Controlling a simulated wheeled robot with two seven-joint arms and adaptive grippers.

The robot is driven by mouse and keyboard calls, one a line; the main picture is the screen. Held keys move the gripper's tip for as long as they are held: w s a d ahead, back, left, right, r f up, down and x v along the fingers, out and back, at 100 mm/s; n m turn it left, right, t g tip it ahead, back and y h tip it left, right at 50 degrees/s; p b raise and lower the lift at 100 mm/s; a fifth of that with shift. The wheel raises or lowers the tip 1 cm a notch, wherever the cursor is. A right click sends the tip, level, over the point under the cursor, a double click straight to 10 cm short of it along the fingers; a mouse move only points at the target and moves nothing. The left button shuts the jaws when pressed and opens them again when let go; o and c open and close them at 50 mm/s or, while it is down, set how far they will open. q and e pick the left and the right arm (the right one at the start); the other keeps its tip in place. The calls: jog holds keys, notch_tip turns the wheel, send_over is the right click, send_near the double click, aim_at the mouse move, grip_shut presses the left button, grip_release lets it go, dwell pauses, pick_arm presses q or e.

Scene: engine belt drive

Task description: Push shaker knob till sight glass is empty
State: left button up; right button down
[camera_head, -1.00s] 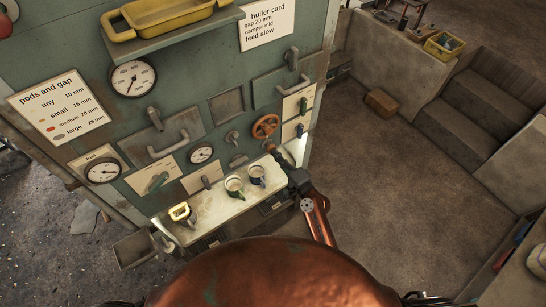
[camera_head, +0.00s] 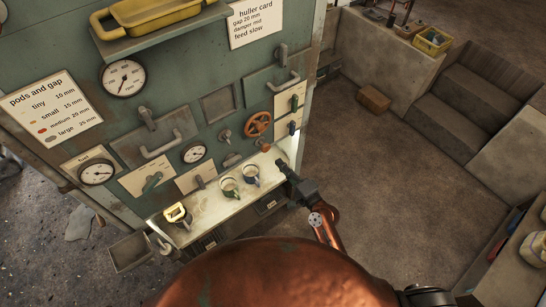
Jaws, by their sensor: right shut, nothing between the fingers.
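A small orange-brown knob (camera_head: 263,144) sticks out low on the right of the green machine panel, under a rust-coloured handwheel (camera_head: 258,123); it may be the shaker knob, but I see no label. A small half-round window (camera_head: 232,159) left of the knob may be the sight glass; it is too small to tell what it holds. My right gripper (camera_head: 281,165) is shut and empty. It points at the panel from the lower right, apart from the knob. My left gripper is not in view.
A pale ledge (camera_head: 213,209) under the panel holds two mugs (camera_head: 240,181) and a yellow-handled item (camera_head: 176,213). A yellow tray (camera_head: 160,20) sits on the upper shelf. Gauges and levers cover the panel. The floor to the right is open, up to concrete steps (camera_head: 455,110).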

aim_at(267, 149)
jog(key=shift+b+v, duration=0.45)
jog(key=shift+v, duration=2.15)
jog(key=shift+a, duration=0.1)
jog(key=shift+f, duration=0.15)
jog(key=b+v, duration=0.1)
jog(key=b, duration=0.1)
jog(key=b+v, duration=0.1)
jog(key=b, duration=0.1)
jog(key=shift+s+d+r+b, duration=0.25)
jog(key=shift+s+b, duration=0.05)
jog(key=p+x, duration=0.1)
jog(key=x, duration=1.3)
jog(key=shift+p, duration=0.35)
